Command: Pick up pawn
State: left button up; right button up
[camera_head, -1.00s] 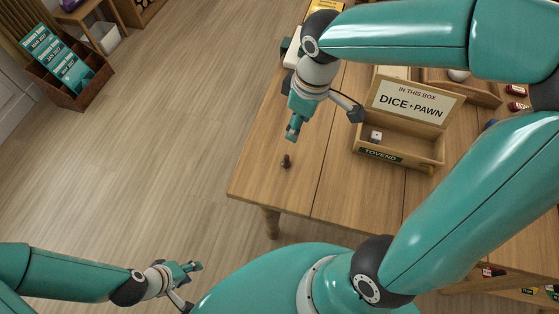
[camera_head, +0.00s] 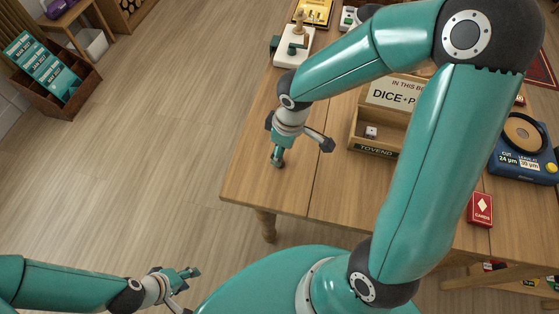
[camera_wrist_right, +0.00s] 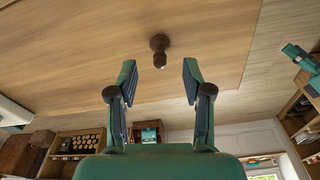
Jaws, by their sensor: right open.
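The pawn (camera_wrist_right: 159,50) is small and dark brown and stands on the wooden table (camera_head: 240,185) near its left front corner. In the right wrist view it shows just past the tips of my right gripper (camera_wrist_right: 158,82), roughly centred between the two fingers and not touched by them. In the head view my right gripper (camera_head: 300,152) is low over that corner, fingers spread, and hides most of the pawn. My left gripper (camera_head: 184,284) is at the lower left, away from the table, with its fingers apart and nothing visible between them.
An open wooden box (camera_head: 372,150) labelled for dice and pawn stands right of my right gripper, with a white die (camera_head: 371,132) inside. A red card pack (camera_head: 480,209) and a blue device (camera_head: 522,165) lie farther right.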

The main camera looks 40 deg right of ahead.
jog(key=f, duration=0.4)
jog(key=shift+w+a+f+b, duration=0.1)
jog(key=shift+w+f+b, duration=0.15)
jog(key=shift+b, duration=0.1)
jog(key=shift+r, duration=0.1)
jog(key=shift+c, duration=0.2)
jog(key=c, duration=0.8)
